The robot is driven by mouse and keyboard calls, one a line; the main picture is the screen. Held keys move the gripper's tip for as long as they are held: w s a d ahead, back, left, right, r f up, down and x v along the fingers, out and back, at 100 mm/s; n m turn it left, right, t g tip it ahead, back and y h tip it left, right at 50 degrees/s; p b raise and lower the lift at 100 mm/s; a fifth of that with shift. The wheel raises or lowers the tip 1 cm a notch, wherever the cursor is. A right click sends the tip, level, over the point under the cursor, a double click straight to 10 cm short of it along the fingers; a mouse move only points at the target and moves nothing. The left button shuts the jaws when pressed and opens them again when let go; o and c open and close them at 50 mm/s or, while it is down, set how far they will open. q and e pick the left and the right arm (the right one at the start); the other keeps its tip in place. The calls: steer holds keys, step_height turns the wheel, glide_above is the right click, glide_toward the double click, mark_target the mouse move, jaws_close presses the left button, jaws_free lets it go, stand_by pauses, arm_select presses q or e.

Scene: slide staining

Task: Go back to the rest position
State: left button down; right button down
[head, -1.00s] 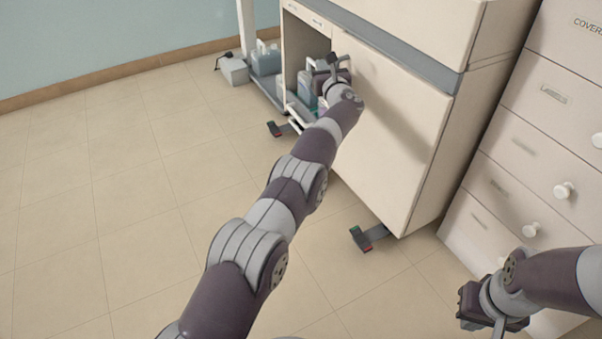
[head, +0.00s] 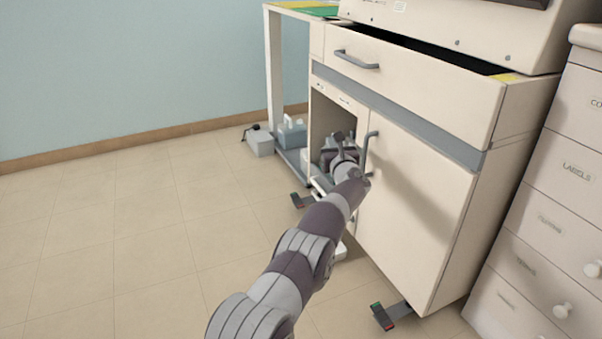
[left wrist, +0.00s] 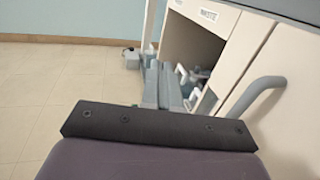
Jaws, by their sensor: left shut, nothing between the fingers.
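My left gripper (head: 341,148) is at the end of the arm that reaches in from the bottom of the head view. It is shut and empty. It is in front of the open compartment (head: 330,114) of the cream cabinet, just left of the door's grey handle (head: 366,150). I cannot tell from the head view whether the gripper touches the cabinet. My right gripper is out of view.
The cabinet's upper drawer (head: 420,82) stands partly open. Pedals (head: 388,316) stick out at the cabinet's foot. A drawer unit (head: 545,215) is at the right. A grey box (head: 259,142) and bottles (head: 291,131) are at the back. The tiled floor (head: 110,240) at left is clear.

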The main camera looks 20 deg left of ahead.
arm_select(q)
steer(key=s+a+p, duration=0.3)
steer(key=s+a, duration=0.2)
steer(key=s+d+f+m+g+h, duration=0.1)
steer(key=d+f+m+h, duration=0.35)
steer(key=f+m, duration=0.6)
steer(key=s+d+f+m+g+h+p, duration=0.25)
steer(key=s+d+m+g+h, duration=0.35)
steer(key=m, duration=0.8)
steer(key=s+d+r+m+g+p, duration=0.2)
steer(key=s+r+m+p, duration=0.3)
steer(key=s, duration=0.6)
steer(key=s+d+r+m+g+p, duration=0.1)
steer(key=s+r+m+g+p, duration=0.25)
steer(key=s+m, duration=0.6)
steer(key=s+d+r+m+g+p, duration=0.25)
steer(key=s+r, duration=0.35)
steer(key=s, duration=0.8)
steer(key=s+r+p, duration=0.2)
steer(key=r+p, duration=1.9)
steer(key=r, duration=0.1)
steer(key=s+r+m+t+p, duration=0.1)
steer(key=r+p, duration=2.1)
steer(key=r, duration=0.1)
steer(key=shift+s+a+r, duration=0.25)
steer(key=shift+s+r, duration=0.05)
steer(key=shift+s, duration=0.05)
